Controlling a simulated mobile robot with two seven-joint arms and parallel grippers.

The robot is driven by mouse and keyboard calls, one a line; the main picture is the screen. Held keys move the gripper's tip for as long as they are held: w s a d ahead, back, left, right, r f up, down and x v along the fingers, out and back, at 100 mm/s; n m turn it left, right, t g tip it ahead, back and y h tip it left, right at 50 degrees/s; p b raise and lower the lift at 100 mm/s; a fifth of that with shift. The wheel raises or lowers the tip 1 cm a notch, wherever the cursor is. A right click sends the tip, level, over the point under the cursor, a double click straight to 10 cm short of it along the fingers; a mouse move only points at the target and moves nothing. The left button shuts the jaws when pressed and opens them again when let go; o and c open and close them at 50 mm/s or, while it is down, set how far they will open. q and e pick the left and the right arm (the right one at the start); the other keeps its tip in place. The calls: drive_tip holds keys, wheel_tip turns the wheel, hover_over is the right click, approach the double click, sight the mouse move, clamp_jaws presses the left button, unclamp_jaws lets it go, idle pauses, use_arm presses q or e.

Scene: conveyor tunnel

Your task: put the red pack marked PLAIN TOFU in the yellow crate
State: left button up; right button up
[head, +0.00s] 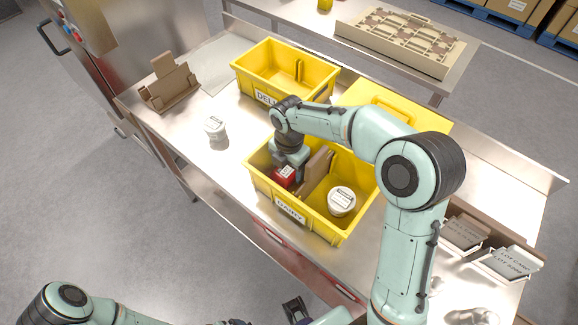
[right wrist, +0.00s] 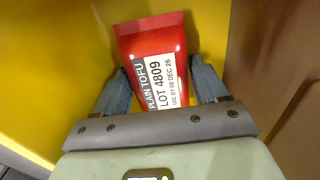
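The red pack marked PLAIN TOFU (right wrist: 152,45) is between the fingers of my right gripper (right wrist: 162,78), which look shut on its sides. In the head view the red pack (head: 285,176) is inside the front yellow crate (head: 322,226), labelled DAIRY, left of a brown divider (head: 317,172). My right gripper (head: 288,160) reaches down into that left compartment from above. Whether the pack touches the crate floor I cannot tell. My left arm (head: 66,300) is low at the left; its fingers are not clearly seen.
A second yellow crate (head: 285,70) stands behind, beside a yellow lid (head: 400,105). Cardboard holders (head: 170,85) and lot cards (head: 508,262) stand on the table.

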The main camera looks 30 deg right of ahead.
use_arm(q)
drive_tip(key=shift+w+r+p, duration=0.3)
drive_tip(key=shift+r+p, duration=0.2)
drive_tip(key=shift+r, duration=0.05)
drive_tip(key=shift+w+r+p, duration=0.25)
drive_tip(key=shift+r+p, duration=0.25)
drive_tip(key=shift+r, duration=0.05)
use_arm(e)
wheel_tip(320, 180, up, 12)
drive_tip(key=shift+r, duration=0.2)
